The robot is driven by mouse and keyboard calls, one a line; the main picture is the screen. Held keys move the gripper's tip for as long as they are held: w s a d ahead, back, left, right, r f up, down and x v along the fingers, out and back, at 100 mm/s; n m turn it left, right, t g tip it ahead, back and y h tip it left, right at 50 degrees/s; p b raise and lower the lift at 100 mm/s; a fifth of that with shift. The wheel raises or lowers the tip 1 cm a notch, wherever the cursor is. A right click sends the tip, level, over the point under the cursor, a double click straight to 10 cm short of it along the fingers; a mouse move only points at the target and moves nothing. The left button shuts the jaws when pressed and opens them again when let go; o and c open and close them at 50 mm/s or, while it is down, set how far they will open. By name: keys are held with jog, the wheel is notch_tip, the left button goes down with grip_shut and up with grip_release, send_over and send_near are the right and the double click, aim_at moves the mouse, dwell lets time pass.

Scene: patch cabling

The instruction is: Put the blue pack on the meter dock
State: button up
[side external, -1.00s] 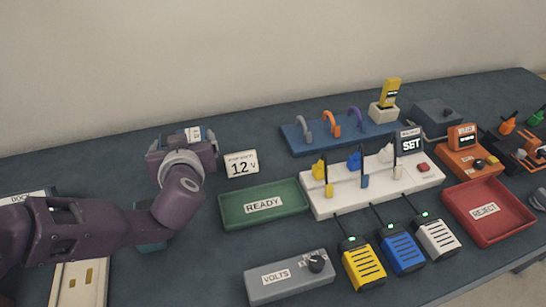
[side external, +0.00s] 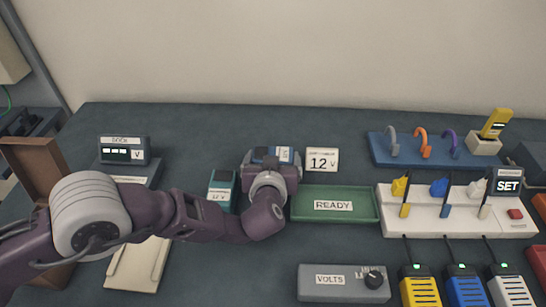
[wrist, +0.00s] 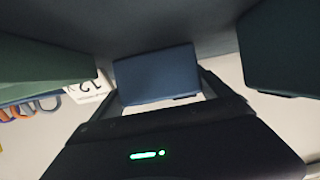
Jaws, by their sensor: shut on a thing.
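The blue pack (side external: 265,154), with a pale label, is held in my gripper (side external: 271,161) just left of the 12 V card. In the wrist view the blue pack (wrist: 157,75) sits between the two fingers, which are shut on it. I cannot tell how high it is above the table. The meter dock (side external: 124,142) is a dark grey unit marked DOCK with a lit display and a V sign. It stands at the back left, well to the left of my gripper. My forearm hides part of its front area.
A teal pack (side external: 222,188) stands between the dock and my gripper. The green READY tray (side external: 375,207) lies right of my wrist, with the 12 V card (side external: 322,160) behind it. A brown box (side external: 35,160) is at the far left. A VOLTS unit (side external: 320,283) is in front.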

jog(key=o, duration=1.8)
jog(key=shift+o, duration=0.2)
jog(key=shift+s+r, duration=0.15)
jog(key=shift+r, duration=0.05)
jog(key=v, duration=1.1)
jog(key=shift+s+r, duration=0.15)
jog(key=shift+s, duration=0.2)
